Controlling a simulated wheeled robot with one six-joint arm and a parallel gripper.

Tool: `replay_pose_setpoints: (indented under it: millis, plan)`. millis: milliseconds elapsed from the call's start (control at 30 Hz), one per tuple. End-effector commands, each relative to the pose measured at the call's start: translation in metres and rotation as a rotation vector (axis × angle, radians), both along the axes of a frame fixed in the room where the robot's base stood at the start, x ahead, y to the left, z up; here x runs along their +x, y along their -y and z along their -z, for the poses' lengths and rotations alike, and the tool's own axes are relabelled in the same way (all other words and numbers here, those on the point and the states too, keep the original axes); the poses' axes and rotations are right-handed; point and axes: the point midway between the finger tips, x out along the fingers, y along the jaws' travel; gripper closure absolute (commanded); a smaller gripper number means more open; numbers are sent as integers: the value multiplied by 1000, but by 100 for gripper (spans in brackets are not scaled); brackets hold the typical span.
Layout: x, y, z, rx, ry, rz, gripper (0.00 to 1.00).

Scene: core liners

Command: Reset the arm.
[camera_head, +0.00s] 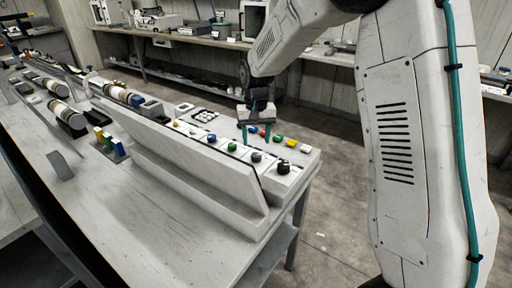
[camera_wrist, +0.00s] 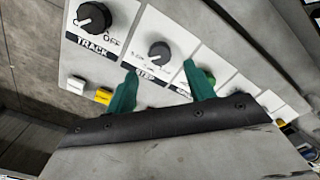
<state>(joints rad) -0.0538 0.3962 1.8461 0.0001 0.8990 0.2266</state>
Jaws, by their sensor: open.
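My gripper (camera_head: 258,132) hangs over the far side of a control panel on the bench, with its green fingers pointing down. In the wrist view my gripper (camera_wrist: 160,88) is open, its two green fingers apart with nothing between them. A grey knob (camera_wrist: 159,52) on the panel shows just beyond the gap between the fingertips. A larger black knob (camera_wrist: 94,17) labelled TRACK is to its left. In the head view the black knob (camera_head: 283,167) is at the panel's near right end. I cannot tell whether the fingertips touch the panel.
The panel (camera_head: 310,157) carries several coloured buttons and knobs behind a long upright grey board (camera_head: 185,160). Cylindrical cores (camera_head: 70,115) in holders lie at the left of the bench. A shelf bench (camera_head: 210,40) lines the back wall.

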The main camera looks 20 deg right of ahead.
Motion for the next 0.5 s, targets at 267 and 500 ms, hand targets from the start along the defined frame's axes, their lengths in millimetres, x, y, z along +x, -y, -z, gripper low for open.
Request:
replay_pose_setpoints:
  millis: [267, 500]
  plan:
    - [0, 0, -17, 0, 0, 0, 47]
    - [0, 0, -17, 0, 0, 0, 47]
